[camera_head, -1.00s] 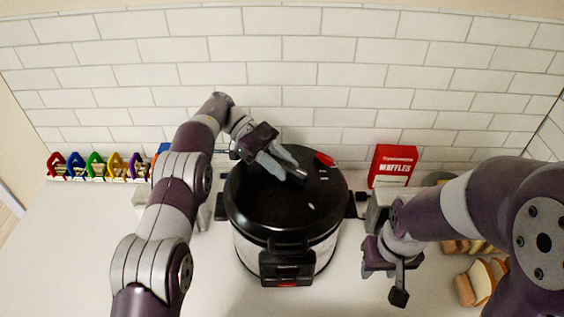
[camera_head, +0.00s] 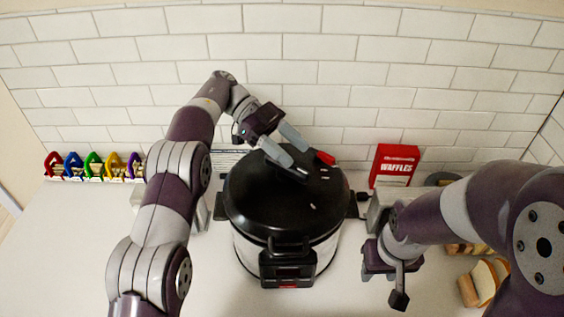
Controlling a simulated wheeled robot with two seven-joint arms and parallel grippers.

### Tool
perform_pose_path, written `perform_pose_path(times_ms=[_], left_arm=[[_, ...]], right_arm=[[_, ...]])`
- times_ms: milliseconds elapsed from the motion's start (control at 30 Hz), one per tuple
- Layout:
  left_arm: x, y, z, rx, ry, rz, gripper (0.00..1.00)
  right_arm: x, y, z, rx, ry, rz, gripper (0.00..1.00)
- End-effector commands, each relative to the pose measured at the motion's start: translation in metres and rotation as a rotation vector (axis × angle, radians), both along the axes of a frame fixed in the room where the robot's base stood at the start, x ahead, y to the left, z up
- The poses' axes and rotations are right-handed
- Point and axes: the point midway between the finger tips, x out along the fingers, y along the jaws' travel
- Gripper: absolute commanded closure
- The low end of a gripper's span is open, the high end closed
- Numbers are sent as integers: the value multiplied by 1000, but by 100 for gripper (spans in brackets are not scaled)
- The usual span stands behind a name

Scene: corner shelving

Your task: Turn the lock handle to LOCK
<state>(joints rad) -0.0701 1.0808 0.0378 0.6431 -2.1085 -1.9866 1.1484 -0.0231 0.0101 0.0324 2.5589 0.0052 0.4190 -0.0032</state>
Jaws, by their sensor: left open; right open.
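The black-lidded pressure cooker (camera_head: 270,215) stands upright on the counter in the middle. A small red piece (camera_head: 325,158), which looks like the lock handle's tip, shows at the back right of the lid. My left gripper (camera_head: 307,163) is open over the back of the lid, fingers pointing right and down. Its upper finger ends right beside the red piece; I cannot tell whether they touch. Any LOCK marking is too small to read. My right gripper (camera_head: 397,280) is open and empty, to the right of the cooker.
A red waffles box (camera_head: 393,165) stands behind right, near the tiled wall. Bread slices (camera_head: 484,282) lie at the right, partly behind my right arm. Several coloured clips (camera_head: 93,166) line the back left. The counter is clear at front left.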

Motion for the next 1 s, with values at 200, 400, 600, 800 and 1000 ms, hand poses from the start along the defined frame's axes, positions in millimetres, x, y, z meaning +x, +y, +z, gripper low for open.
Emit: perform_pose_path(times_ms=[200, 400, 600, 800, 1000], left_arm=[[-30, -51, 27, 0, -1, -4, 49], [-46, -79, 50, 0, 1, -2, 49], [-50, -86, 57, 0, 2, 0, 49], [-50, -86, 57, 0, 2, 1, 59], [-39, -14, 120, -16, -78, 164, 100]], right_arm=[[-1, 0, -34, 0, 3, 0, 57], [-1, 0, -39, 0, 3, 0, 57], [-1, 0, -40, 0, 3, 0, 57], [-1, 0, -40, 0, 3, 0, 57], [-1, 0, -33, 0, 3, 0, 57]])
